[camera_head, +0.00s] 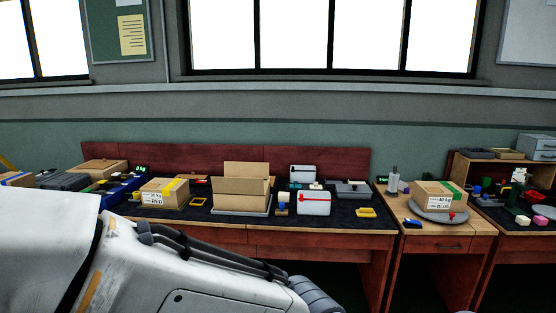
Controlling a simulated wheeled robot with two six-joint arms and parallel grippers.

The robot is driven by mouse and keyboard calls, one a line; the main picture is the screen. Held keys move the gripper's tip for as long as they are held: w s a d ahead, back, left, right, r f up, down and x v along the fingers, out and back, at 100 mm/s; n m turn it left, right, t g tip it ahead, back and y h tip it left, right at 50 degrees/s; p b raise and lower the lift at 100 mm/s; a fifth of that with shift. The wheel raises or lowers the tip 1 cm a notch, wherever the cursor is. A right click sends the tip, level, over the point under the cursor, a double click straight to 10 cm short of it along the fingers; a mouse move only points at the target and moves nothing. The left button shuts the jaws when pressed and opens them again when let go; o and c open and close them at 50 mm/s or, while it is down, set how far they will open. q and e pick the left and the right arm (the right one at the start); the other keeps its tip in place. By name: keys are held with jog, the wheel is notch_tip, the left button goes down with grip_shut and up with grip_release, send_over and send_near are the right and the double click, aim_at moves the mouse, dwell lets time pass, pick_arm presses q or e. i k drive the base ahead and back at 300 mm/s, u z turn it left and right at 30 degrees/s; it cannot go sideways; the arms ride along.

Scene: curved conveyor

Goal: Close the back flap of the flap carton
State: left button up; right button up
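The flap carton (240,192) is a brown open box standing upright on a grey plate (241,213) on the dark mat of the workbench. Its back flap (246,169) stands up, roughly vertical, above the far edge. The other flaps are too small to tell apart clearly. A large white arm of mine crosses the lower left of the view, well in front of the bench. Neither gripper is in view, and nothing of mine touches the carton.
A taped carton (165,192) stands left of the flap carton. A white box with a red latch (314,204) stands to its right, by a yellow tray (366,212). Another carton (434,195) sits on a grey turntable farther right. The bench's front edge (255,230) is clear.

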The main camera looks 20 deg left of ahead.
aim_at(259, 169)
jog(key=u, duration=0.15)
jog(key=i, duration=1.35)
jog(key=u, duration=0.45)
jog(key=i, duration=1.85)
jog(key=u, duration=0.25)
